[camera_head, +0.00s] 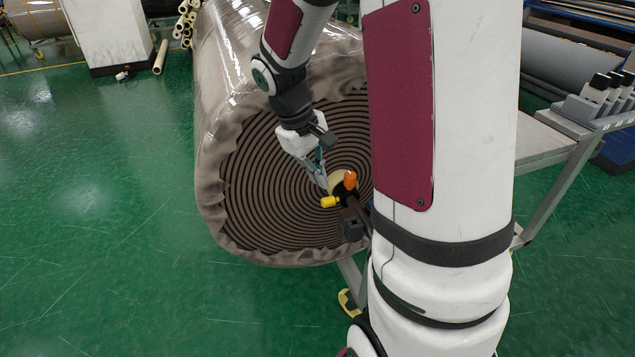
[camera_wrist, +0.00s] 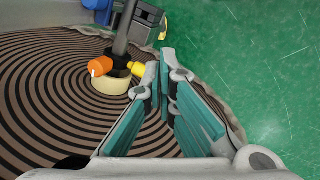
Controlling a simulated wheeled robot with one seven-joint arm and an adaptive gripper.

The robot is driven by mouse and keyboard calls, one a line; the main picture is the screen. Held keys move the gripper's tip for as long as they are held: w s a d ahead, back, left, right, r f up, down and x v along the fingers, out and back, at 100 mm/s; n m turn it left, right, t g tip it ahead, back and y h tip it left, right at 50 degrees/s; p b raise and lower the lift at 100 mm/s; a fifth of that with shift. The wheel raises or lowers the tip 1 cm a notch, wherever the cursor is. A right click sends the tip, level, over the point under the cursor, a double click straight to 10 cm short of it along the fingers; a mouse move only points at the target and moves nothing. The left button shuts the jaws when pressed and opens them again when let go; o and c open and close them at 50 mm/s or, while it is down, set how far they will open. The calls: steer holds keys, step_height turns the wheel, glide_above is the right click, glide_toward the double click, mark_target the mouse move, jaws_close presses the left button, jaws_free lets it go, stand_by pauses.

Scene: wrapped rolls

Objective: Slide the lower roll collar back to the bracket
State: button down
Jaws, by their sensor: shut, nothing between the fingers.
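The roll collar is a black ring (camera_wrist: 117,60) on a dark shaft, with an orange knob (camera_wrist: 100,66) and a yellow knob (camera_wrist: 137,69). It sits at the mouth of the roll's cream core (camera_wrist: 106,86). In the head view the orange knob (camera_head: 350,180) and yellow knob (camera_head: 329,202) show beside the core. The bracket is a dark grey block (camera_wrist: 146,18) farther out along the shaft, apart from the collar; it also shows in the head view (camera_head: 353,226). My gripper (camera_wrist: 168,60) is shut and empty, its tips just right of the yellow knob; contact is unclear.
The big wrapped roll (camera_head: 260,190) shows its brown spiral end face close beneath my gripper. A grey metal stand (camera_head: 553,190) is at the right, partly hidden by my arm. Green floor (camera_head: 100,220) is open at the left.

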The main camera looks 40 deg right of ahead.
steer(key=w+d+f+m+t+y, duration=0.1)
steer(key=w+d+f+m+t, duration=0.15)
steer(key=w+d+f, duration=0.2)
steer(key=m+t, duration=0.2)
glide_above(340, 199)
steer(key=w+a, duration=0.2)
steer(key=f, duration=0.2)
steer(key=b+x, duration=0.2)
steer(key=x, duration=0.7)
steer(key=shift+w+a+f+y+b, duration=0.15)
steer(key=shift+w+f+y+b, duration=0.1)
steer(key=shift+f+y+b, duration=0.15)
